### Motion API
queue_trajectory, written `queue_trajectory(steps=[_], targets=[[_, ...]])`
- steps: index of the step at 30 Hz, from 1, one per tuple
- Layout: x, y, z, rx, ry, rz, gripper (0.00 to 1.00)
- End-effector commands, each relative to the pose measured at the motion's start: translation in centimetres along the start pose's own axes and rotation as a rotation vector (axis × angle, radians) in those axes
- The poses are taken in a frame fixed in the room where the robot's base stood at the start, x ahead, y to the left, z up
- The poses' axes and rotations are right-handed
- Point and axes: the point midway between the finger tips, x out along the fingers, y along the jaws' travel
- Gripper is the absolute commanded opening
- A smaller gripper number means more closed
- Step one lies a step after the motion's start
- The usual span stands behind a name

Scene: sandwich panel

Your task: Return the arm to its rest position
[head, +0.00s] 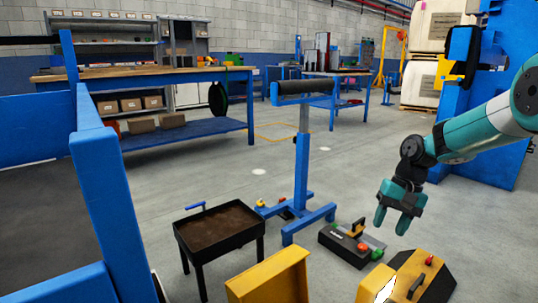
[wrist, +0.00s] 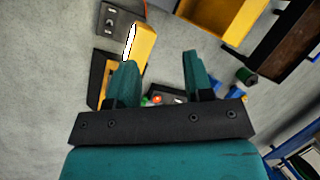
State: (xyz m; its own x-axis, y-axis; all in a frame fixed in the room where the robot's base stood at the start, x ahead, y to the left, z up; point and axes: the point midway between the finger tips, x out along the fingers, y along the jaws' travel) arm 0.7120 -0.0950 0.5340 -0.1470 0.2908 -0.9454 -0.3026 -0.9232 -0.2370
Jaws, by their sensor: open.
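My gripper (head: 393,220) hangs at the end of my teal arm, at the right of the head view, with its fingers pointing down. In the wrist view its two teal fingers (wrist: 155,78) stand apart with nothing between them. It is open and empty, in the air above the floor. In the head view a dark flat case (head: 340,246) with a yellow handle and small red and green parts lies below and left of it.
A yellow and black box (head: 418,277) and a yellow bin (head: 268,281) stand at the front. A black tray on legs (head: 217,230) and a blue roller stand (head: 303,160) are to the left. A blue cabinet (head: 500,150) stands behind my arm. Open floor lies beyond.

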Motion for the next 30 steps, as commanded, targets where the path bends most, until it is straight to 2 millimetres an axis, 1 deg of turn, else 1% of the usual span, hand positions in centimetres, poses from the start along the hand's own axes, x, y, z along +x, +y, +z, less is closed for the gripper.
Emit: queue_trajectory(steps=[1,2,3,5,6,8,9,11,12,15,18,21,23,24,29,30], targets=[[-2.7,-2.5,3.2,-0.079,0.017,-0.002,0.47],[-3.6,-3.6,5.0,-0.126,0.025,-0.003,0.47],[-4.7,-4.9,7.4,-0.189,0.036,-0.006,0.47],[-6.2,-6.7,11.2,-0.284,0.052,-0.011,0.47],[-7.1,-7.6,13.8,-0.348,0.063,-0.013,0.47],[-8.1,-8.6,17.6,-0.44,0.079,-0.018,0.47],[-8.6,-9.1,20.0,-0.498,0.089,-0.021,0.47],[-9.0,-9.4,23.3,-0.575,0.102,-0.025,0.47],[-9.2,-9.5,25.2,-0.623,0.109,-0.027,0.47],[-9.4,-9.3,29.4,-0.726,0.127,-0.032,0.47],[-9.4,-8.9,33.0,-0.818,0.143,-0.037,0.47],[-9.2,-8.2,36.2,-0.903,0.158,-0.042,0.47],[-9.1,-7.8,37.9,-0.95,0.166,-0.045,0.47],[-10.8,-8.3,37.7,-0.939,0.165,-0.044,0.47],[-14.2,-9.2,38.4,-0.935,0.162,-0.044,0.47],[-15.2,-9.5,38.6,-0.934,0.162,-0.044,0.47]])
